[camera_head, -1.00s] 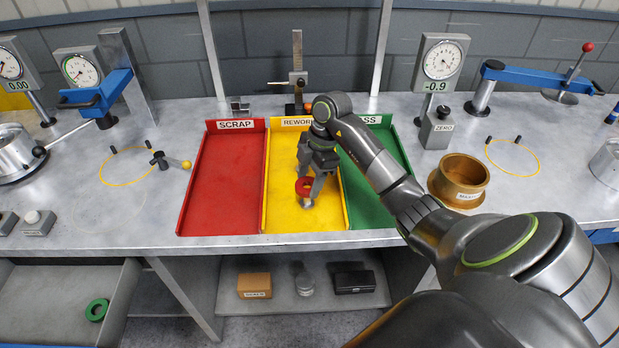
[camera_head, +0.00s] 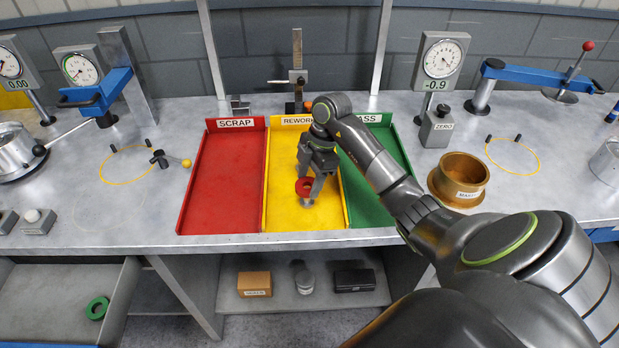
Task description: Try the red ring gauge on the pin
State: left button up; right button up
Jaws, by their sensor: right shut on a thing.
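The red ring gauge (camera_head: 304,187) is at the fingertips of my right gripper (camera_head: 312,184), which is shut on it over the front part of the yellow REWORK tray (camera_head: 283,217). A small grey metal piece (camera_head: 307,203) shows just below the ring. It may be the pin, but I cannot tell whether the ring is around it or only above it. The fingers hide part of the ring. My left gripper is not in view.
The red SCRAP tray (camera_head: 221,190) is left of the yellow one, and the green PASS tray (camera_head: 376,180) is right, partly behind my right arm. A brass bowl (camera_head: 459,179) stands further right. A green ring (camera_head: 97,308) lies in the lower-left drawer.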

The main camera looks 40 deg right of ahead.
jog(key=o, duration=1.2)
jog(key=shift+o, duration=0.2)
jog(key=o, duration=0.4)
jog(key=shift+r, duration=0.1)
notch_tip(320, 180, up, 9)
jog(key=p, duration=0.8)
